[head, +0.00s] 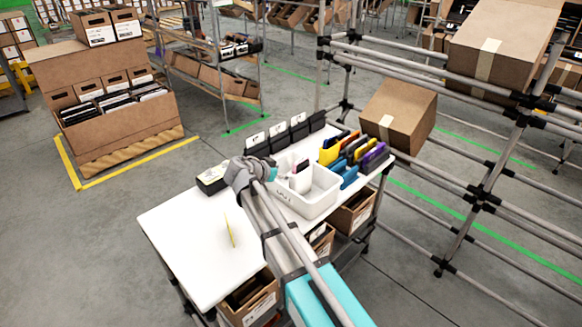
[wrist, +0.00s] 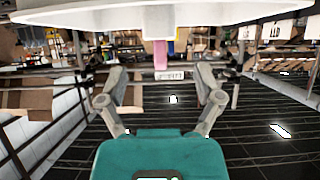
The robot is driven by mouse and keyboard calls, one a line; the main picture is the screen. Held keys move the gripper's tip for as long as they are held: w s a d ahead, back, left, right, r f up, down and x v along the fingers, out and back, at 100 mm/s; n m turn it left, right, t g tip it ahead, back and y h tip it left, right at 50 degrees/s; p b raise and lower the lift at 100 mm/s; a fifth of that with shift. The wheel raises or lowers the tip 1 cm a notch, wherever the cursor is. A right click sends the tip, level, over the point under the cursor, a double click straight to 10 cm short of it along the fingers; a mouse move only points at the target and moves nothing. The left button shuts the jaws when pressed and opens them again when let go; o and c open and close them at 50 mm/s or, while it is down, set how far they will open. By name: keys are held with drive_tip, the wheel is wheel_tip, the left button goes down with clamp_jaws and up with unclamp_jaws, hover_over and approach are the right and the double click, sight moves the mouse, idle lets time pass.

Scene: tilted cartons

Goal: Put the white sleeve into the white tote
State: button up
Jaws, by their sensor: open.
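The white tote (head: 318,203) stands on the white table, right of my gripper. A white upright piece (head: 301,182), which looks like the white sleeve, shows inside the tote's outline. A pinkish piece shows just behind it, and I cannot tell how they touch. My gripper (head: 268,173) is near the tote's left side, partly hidden by my arm. In the wrist view my gripper (wrist: 163,88) has its two fingers spread wide, with nothing between them. A pale pink strip (wrist: 160,54) and a white shape show beyond the fingers at the top; I cannot tell which things these are.
Black holders (head: 278,137) line the back edge. Colourful folders (head: 352,150) stand behind and right of the tote. Pipe racks with cartons are at right.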

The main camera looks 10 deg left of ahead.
drive_tip(key=shift+p+v, duration=0.55)
drive_tip(key=shift+v, duration=1.1)
